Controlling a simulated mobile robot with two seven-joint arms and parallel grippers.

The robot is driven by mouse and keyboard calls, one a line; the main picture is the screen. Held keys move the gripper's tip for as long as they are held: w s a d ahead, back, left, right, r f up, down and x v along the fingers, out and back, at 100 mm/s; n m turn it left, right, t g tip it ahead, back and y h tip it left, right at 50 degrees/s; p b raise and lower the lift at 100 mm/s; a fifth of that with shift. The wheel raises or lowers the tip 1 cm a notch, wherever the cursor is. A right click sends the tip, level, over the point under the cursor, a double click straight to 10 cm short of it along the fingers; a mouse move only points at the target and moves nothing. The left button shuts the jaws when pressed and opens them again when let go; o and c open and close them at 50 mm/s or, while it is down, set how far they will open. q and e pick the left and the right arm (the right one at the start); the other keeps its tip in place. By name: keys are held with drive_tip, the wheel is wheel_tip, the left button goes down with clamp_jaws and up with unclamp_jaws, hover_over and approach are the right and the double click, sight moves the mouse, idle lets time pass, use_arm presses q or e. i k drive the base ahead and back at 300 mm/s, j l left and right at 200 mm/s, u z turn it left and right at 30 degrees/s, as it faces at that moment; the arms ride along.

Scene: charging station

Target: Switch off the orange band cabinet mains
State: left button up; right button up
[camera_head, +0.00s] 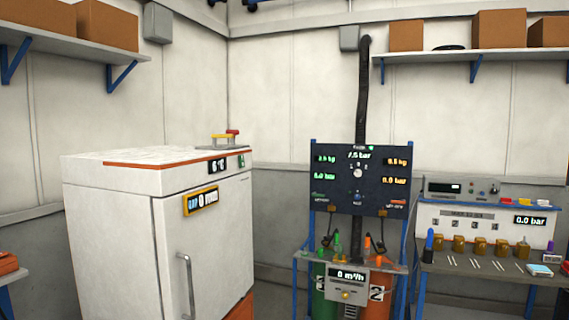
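The cabinet (105,230) is a white box with an orange band (150,163) along its top edge. It stands at the left with its door shut and a vertical handle (186,285) on the door. A display reading about 6 °C (217,166) sits on the upper front, with a small green-lit part (241,161) just right of it that looks like a switch. A second display (200,201) with a yellow frame is on the door. A yellow and red item (225,137) rests on top at the back. Neither of my grippers shows.
A dark gauge panel (335,195) on a blue frame stands right of the cabinet, with cylinders below. A workbench (470,265) with brass-coloured parts and small tools is at the right. Shelves (470,55) with boxes are high on the walls.

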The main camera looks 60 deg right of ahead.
sight(241, 158)
drive_tip(key=z, duration=1.5)
drive_tip(key=i+l+u, duration=0.25)
drive_tip(key=u, duration=0.2)
drive_tip(key=i+l+u, duration=0.35)
drive_tip(key=u, duration=0.15)
drive_tip(key=i+l+u, duration=0.1)
drive_tip(key=i+l, duration=0.35)
drive_tip(key=l, duration=0.25)
drive_tip(key=i+l+u, duration=0.15)
drive_tip(key=i+l, duration=0.2)
drive_tip(key=l, duration=0.15)
drive_tip(key=i+l, duration=0.15)
drive_tip(key=l, duration=0.25)
drive_tip(key=i+l, duration=0.2)
drive_tip(key=l, duration=0.15)
drive_tip(key=i+l, duration=0.15)
drive_tip(key=l, duration=0.2)
drive_tip(key=i+l, duration=0.2)
drive_tip(key=l, duration=0.15)
drive_tip(key=i+l, duration=0.15)
drive_tip(key=l, duration=0.25)
